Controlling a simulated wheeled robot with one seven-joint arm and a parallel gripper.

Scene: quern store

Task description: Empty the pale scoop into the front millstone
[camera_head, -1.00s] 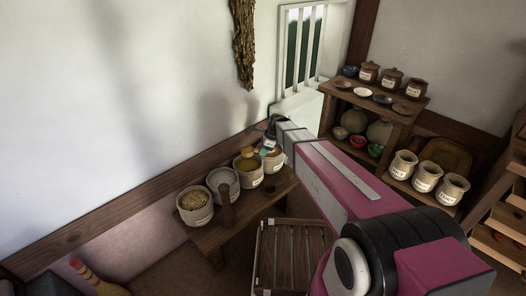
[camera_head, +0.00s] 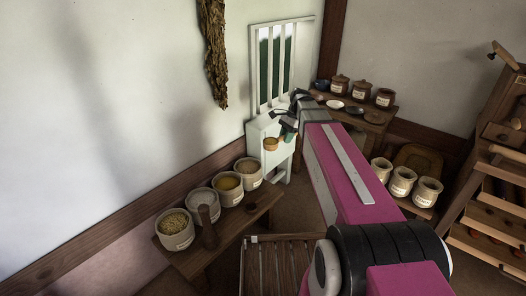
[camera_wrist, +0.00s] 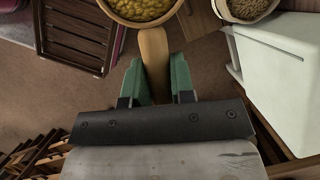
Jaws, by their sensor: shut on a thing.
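My gripper (camera_head: 288,134) is shut on the handle of a pale wooden scoop (camera_head: 271,145). In the wrist view, the scoop's handle (camera_wrist: 153,52) lies between the green fingers of my gripper (camera_wrist: 157,82), and its bowl at the top edge is full of yellow grains (camera_wrist: 143,8). The scoop is in the air in front of the white cabinet, to the right of the bench pots and apart from them. I cannot make out the front millstone in either view.
A low bench (camera_head: 240,217) carries a row of labelled pots (camera_head: 229,190) with grain and a brown pestle-like piece (camera_head: 208,228). A white cabinet (camera_head: 256,133) stands behind. Shelves (camera_head: 374,119) with jars and bowls, a slatted crate (camera_head: 285,268) and a wooden rack (camera_head: 480,190) stand around.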

